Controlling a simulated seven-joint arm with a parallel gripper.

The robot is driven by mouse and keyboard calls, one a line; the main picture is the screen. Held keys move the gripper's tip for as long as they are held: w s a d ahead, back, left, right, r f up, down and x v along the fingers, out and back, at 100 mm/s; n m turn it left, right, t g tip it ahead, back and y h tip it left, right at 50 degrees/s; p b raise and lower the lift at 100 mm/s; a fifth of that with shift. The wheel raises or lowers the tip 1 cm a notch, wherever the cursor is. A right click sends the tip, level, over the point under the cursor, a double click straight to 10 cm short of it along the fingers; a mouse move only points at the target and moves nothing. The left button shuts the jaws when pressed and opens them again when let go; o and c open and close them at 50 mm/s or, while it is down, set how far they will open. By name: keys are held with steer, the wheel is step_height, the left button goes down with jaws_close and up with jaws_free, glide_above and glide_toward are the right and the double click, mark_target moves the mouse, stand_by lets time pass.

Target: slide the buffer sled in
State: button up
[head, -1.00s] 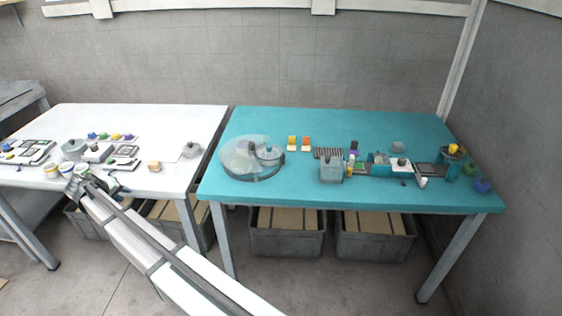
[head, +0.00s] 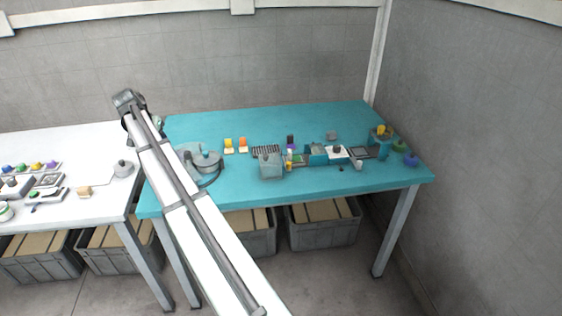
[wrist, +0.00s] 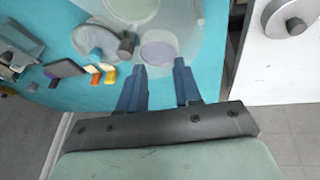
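What looks like the buffer sled, a small pale block with a dark knob (head: 337,150), sits in a low track assembly on the teal table in the head view. It stands between a teal block (head: 317,154) and a dark framed plate (head: 361,153). I cannot be sure which piece is the sled. My gripper (wrist: 159,66) shows in the wrist view with its two dark blue fingers apart and nothing between them. It is above the left part of the teal table, by a clear round cover. In the head view my arm hides the gripper's fingers.
The clear round turntable (head: 203,160) is partly behind my arm. The teal table's back is clear.

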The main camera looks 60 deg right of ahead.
steer(key=s+d+m+g+y, duration=0.15)
steer(key=s+d+m, duration=0.55)
steer(key=s+d, duration=0.95)
steer(key=m+y, duration=0.3)
steer(key=m, duration=0.5)
glide_toward(288, 163)
step_height(288, 163, down, 9)
steer(key=shift+s+d, duration=0.1)
steer(key=shift+s, duration=0.05)
jaws_close()
